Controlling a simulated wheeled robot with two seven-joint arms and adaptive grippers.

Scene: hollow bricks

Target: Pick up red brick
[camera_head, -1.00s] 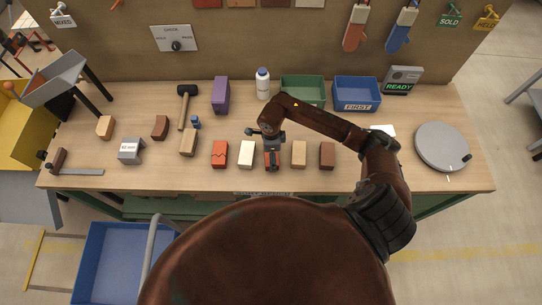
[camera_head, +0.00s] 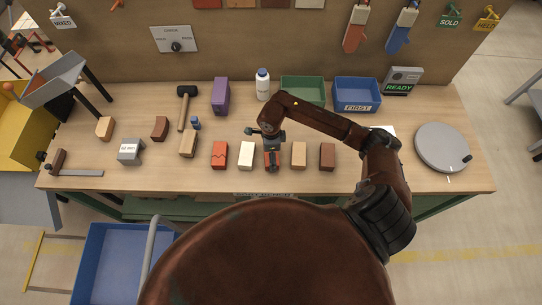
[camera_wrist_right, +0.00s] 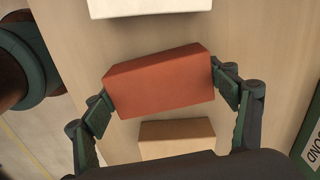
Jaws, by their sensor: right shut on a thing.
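A red brick (camera_wrist_right: 160,82) sits between the two fingers of my right gripper (camera_wrist_right: 165,98) in the right wrist view, with a finger pad against each end. The gripper is shut on it. In the head view my right gripper (camera_head: 272,160) points down over the front row of bricks and hides most of this brick. Whether the brick is clear of the table is hard to tell. Another red brick (camera_head: 219,154), with a dark zigzag crack across it, lies further left in the row. My left gripper is not in view.
A cream brick (camera_head: 246,155) stands left of the gripper, with a tan brick (camera_head: 298,154) and a brown brick (camera_head: 327,156) on its right. Behind are a white bottle (camera_head: 263,85), a green bin (camera_head: 302,89) and a blue bin (camera_head: 357,94). A grey turntable (camera_head: 442,147) is far right.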

